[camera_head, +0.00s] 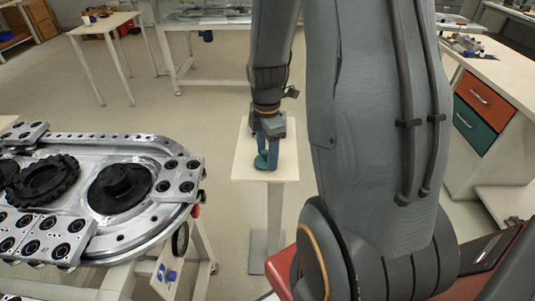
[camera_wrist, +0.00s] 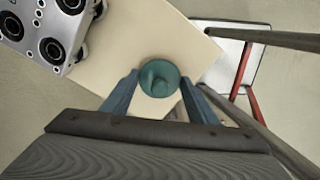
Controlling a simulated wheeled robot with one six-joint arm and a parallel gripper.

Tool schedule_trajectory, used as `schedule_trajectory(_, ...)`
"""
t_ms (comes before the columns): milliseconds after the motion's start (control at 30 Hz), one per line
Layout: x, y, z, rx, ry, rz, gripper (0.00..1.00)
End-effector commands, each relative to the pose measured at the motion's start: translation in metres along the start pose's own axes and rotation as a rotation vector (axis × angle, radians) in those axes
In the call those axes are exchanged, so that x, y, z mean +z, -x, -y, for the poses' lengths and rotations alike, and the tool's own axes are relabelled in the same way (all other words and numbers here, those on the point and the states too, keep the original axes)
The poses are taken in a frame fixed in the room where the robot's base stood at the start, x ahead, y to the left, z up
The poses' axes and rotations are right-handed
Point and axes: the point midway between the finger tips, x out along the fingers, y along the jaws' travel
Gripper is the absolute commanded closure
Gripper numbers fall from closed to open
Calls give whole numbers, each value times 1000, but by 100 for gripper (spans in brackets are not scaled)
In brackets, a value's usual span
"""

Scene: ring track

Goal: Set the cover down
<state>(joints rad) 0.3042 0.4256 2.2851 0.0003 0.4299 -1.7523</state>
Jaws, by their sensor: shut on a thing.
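The cover is a round teal disc with a raised middle (camera_wrist: 159,78), seen from above in the wrist view. In the head view the cover (camera_head: 262,161) shows low at the front of a small pale table (camera_head: 243,168). My gripper (camera_wrist: 160,80) has its two blue fingers on either side of the cover, shut on it. In the head view my gripper (camera_head: 268,145) points down over the table top. The cover is at or just above the surface; I cannot tell whether it touches. The fingers hide part of it in the head view.
A metal ring track (camera_head: 130,230) with black wheels and carriers stands at the left. A white workbench with drawers (camera_head: 500,100) is at the right. Another small table (camera_head: 105,25) stands at the back left. The pale table top around the cover is clear.

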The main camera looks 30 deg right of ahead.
Motion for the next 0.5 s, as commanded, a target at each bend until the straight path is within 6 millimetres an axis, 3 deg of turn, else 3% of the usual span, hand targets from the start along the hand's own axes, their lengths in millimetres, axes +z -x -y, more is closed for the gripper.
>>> schedule_trajectory(500,0,-12,0,0,0,0,69)
